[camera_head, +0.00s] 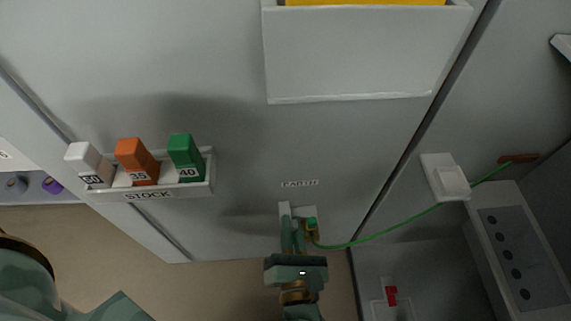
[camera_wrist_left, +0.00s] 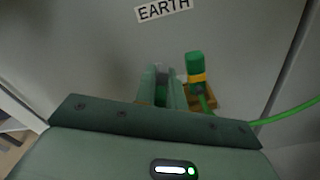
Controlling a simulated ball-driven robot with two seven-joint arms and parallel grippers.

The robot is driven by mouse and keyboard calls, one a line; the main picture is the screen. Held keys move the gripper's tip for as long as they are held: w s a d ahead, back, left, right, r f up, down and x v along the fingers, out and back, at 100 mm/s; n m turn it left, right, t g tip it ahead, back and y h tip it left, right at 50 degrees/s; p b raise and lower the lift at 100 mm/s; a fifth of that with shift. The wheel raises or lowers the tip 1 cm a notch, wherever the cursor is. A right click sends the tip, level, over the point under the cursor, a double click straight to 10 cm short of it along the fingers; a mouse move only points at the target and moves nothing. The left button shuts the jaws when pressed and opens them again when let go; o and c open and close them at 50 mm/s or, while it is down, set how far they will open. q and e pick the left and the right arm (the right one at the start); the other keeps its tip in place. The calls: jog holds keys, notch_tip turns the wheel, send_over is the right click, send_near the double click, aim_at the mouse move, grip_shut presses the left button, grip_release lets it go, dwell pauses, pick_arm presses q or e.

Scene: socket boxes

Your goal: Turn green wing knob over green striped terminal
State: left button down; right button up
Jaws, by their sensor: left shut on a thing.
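My left gripper (camera_head: 293,217) reaches up to the wall under the EARTH label (camera_head: 300,184), which also shows in the left wrist view (camera_wrist_left: 163,9). Its fingers (camera_wrist_left: 162,82) are shut on a small dark green piece (camera_wrist_left: 161,96), apparently the green wing knob, mostly hidden between them. Just right of the fingers is a green plug with a yellow band (camera_wrist_left: 195,70), on a brass-coloured piece at the terminal; it also shows in the head view (camera_head: 312,223). A green cable (camera_head: 385,232) runs from there to the right. The terminal's stripes are hidden or too small to tell.
A STOCK tray (camera_head: 150,192) holds a white block (camera_head: 88,160), an orange block (camera_head: 135,160) and a green block (camera_head: 186,155) on the left. A pale box (camera_head: 365,55) juts out above. A white switch box (camera_head: 444,178) and red lever (camera_head: 391,296) are right.

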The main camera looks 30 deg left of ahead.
pick_arm(q)
jog(key=c, duration=1.5)
grip_release()
